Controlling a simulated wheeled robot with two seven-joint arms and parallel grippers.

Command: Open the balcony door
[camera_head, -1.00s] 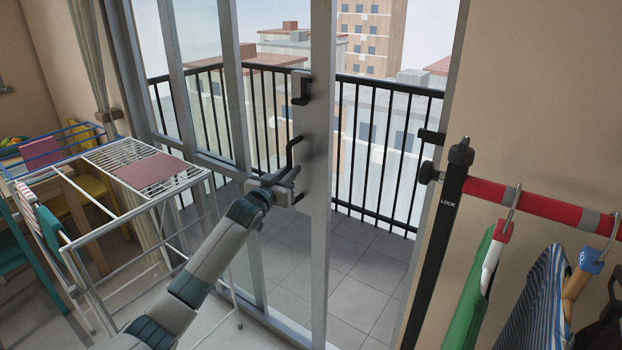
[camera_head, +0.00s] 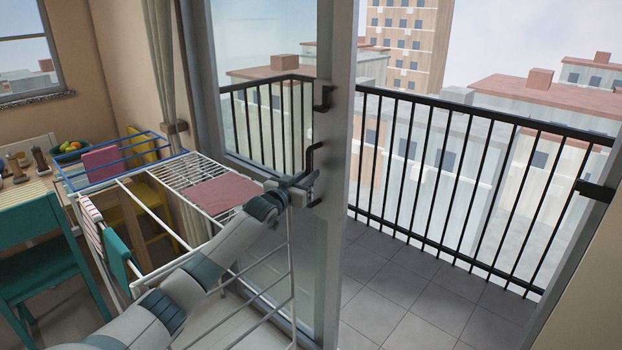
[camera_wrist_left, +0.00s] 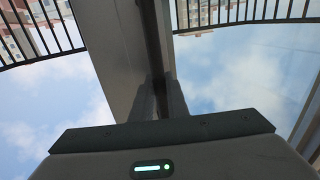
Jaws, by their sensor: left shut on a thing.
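The balcony door (camera_head: 337,130) is a tall glass panel in a grey frame, in the head view. A wide gap to its right opens onto the balcony. The black door handle (camera_head: 310,158) is a bent bar on the door's edge stile. My left gripper (camera_head: 300,190) is at the lower part of this handle, shut on it. In the left wrist view the two fingers (camera_wrist_left: 160,98) close around a dark bar beside the grey door frame. The fingertips' exact contact is partly hidden. My right gripper is in neither view.
A white drying rack (camera_head: 170,200) with cloths stands left of my left arm, close to the door. A teal chair (camera_head: 40,235) and a table with a fruit bowl (camera_head: 72,150) are farther left. Beyond the gap lie a tiled balcony floor (camera_head: 400,290) and a black railing (camera_head: 450,170).

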